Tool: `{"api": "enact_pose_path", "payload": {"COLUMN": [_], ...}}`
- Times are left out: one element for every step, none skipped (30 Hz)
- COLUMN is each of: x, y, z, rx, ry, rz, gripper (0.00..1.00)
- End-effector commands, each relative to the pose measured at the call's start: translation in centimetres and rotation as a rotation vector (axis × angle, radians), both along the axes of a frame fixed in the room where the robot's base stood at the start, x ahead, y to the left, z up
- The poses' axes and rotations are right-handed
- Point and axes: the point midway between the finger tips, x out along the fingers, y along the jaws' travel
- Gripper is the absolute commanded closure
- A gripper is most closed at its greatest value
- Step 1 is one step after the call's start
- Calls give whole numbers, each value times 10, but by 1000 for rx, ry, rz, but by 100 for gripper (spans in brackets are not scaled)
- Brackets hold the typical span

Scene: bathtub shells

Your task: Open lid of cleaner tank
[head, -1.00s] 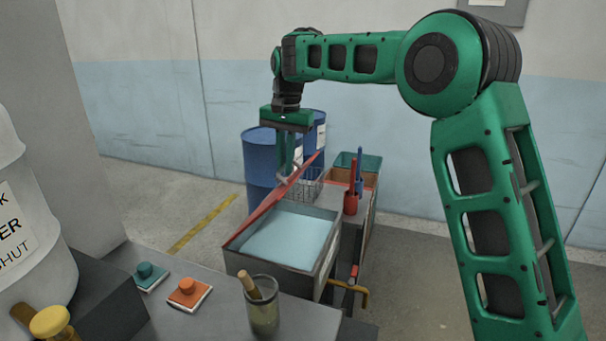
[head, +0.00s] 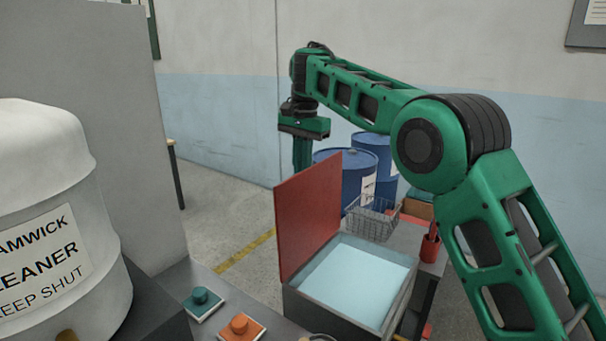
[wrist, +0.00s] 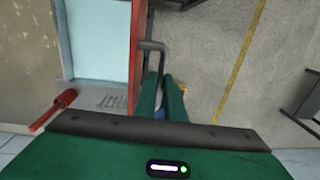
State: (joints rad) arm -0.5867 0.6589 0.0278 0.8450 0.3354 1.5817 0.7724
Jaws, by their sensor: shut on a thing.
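The cleaner tank (head: 350,322) is an open grey box with light blue liquid (head: 356,280) in it. Its red lid (head: 309,212) stands nearly upright along the tank's left side. In the wrist view the lid (wrist: 137,50) shows nearly edge-on beside the liquid (wrist: 98,42). A grey bar handle (wrist: 151,45) sticks out from the lid's outer face. My gripper (wrist: 162,97) is shut on this handle. In the head view my gripper (head: 302,160) hangs behind the lid's far top edge, which hides the fingertips and handle.
Blue drums (head: 360,172) and a wire basket (head: 372,218) stand behind the tank. A white cleaner drum (head: 55,210) is at the left. Floor left of the lid is free.

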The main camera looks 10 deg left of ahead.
Motion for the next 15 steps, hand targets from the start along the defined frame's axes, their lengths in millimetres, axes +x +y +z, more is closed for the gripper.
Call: {"api": "enact_pose_path", "payload": {"x": [7,8,9,9,9,10,10,10,10,10,10,10,9,9,9], "y": [-4,-3,-2,-2,-2,-1,0,0,0,1,1,1,1,1,1], "z": [1,1,1,1,1,1,1,1,2,2,2,2,2,2,2], "rx": [1,2,1,2,2,2,2,3,3,3,3,3,4,4,4], "ry": [-12,-14,-15,-15,-16,-16,-16,-17,-17,-18,-18,-18,-18,-18,-18], "rz": [-12,-13,-14,-14,-15,-15,-15,-15,-15,-15,-14,-14,-14,-14,-14], "gripper": [100,100,100,100,100,100,100,100,100,100,100,100,100,100,100]}}
